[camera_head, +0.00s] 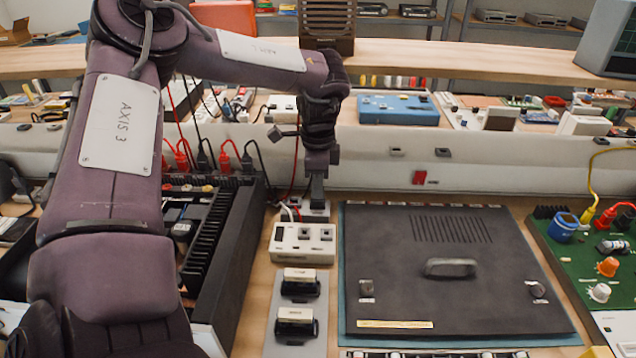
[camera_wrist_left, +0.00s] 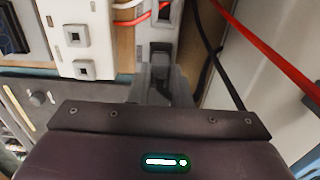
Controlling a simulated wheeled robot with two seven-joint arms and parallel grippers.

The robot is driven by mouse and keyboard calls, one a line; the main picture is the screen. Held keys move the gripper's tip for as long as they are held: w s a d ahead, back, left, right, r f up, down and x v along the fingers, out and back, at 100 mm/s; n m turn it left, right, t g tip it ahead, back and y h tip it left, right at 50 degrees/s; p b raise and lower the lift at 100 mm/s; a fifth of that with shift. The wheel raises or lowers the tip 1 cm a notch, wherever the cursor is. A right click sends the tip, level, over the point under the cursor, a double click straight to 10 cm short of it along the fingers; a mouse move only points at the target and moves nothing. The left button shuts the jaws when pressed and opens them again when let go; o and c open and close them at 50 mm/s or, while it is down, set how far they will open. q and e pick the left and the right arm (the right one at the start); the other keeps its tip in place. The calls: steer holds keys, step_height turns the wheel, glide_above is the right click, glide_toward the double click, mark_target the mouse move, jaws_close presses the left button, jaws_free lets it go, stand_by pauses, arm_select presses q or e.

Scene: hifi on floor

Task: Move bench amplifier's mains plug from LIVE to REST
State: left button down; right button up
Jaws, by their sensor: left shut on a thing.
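My left gripper (camera_head: 316,187) points down just behind the white socket block (camera_head: 303,243), over a small light-grey plate (camera_head: 318,213). It is shut on what seems to be the mains plug, mostly hidden by the fingers. In the left wrist view the fingers (camera_wrist_left: 163,82) close beside a pale plate with a dark slot (camera_wrist_left: 160,50). The white block with square sockets (camera_wrist_left: 78,38) is to their left. I cannot read any LIVE or REST label. My right gripper is not in view.
A grey plate with two black-and-cream fittings (camera_head: 298,281) lies in front of the block. A dark flat panel with a handle (camera_head: 450,267) is at right, an open black chassis (camera_head: 215,235) at left. Red and black leads (camera_wrist_left: 255,40) run close to the gripper.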

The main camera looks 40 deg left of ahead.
arm_select(q)
steer(key=shift+f, duration=0.25)
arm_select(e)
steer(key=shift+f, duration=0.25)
arm_select(q)
steer(key=c, duration=1.3)
jaws_free()
steer(key=shift+o, duration=0.2)
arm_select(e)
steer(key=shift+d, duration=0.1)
arm_select(q)
steer(key=shift+w+r, duration=0.1)
steer(key=shift+r, duration=0.75)
step_height(320, 180, up, 6)
steer(key=shift+b, duration=0.3)
step_height(320, 180, up, 5)
steer(key=p, duration=0.4)
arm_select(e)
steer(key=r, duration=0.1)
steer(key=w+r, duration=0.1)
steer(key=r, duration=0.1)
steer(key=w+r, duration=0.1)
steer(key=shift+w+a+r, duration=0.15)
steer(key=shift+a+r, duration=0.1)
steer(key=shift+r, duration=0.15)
